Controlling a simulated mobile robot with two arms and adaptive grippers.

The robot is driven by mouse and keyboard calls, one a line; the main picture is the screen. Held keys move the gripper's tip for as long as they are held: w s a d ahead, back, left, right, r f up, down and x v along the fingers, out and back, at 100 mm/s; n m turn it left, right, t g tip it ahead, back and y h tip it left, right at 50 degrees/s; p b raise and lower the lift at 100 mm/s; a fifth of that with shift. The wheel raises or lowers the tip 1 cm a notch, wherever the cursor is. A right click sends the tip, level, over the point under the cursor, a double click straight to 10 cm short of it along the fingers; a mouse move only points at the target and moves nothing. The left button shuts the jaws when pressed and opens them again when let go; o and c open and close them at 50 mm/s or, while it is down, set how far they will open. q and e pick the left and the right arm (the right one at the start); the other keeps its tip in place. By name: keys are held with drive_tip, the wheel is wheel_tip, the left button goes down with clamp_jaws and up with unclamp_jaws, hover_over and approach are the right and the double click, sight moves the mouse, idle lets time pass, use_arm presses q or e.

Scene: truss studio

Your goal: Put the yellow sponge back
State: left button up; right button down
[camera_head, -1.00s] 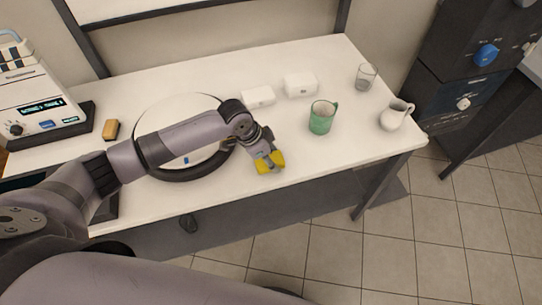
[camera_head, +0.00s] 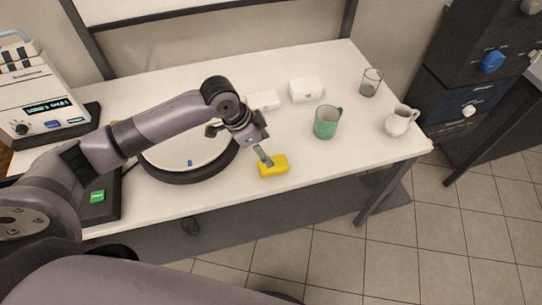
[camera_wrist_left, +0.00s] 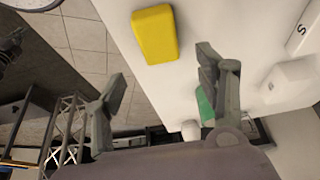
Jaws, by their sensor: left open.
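The yellow sponge (camera_head: 273,166) lies flat on the white table near its front edge, right of the round black-rimmed dish. My left gripper (camera_head: 266,148) is open, just above and behind the sponge in the head view. In the left wrist view the sponge (camera_wrist_left: 155,34) lies beyond the spread fingers (camera_wrist_left: 162,75), apart from them, with nothing between the fingertips. My right gripper is not in view.
A green mug (camera_head: 325,123), a glass (camera_head: 370,82) and a white jug (camera_head: 399,121) stand to the right. White boxes (camera_head: 306,89) sit behind. The round dish (camera_head: 185,177) is partly hidden by my left arm. Table space right of the sponge is clear.

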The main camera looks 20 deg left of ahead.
use_arm(q)
drive_tip(key=v, duration=0.3)
drive_tip(key=shift+a+r, duration=0.1)
drive_tip(key=shift+r, duration=0.25)
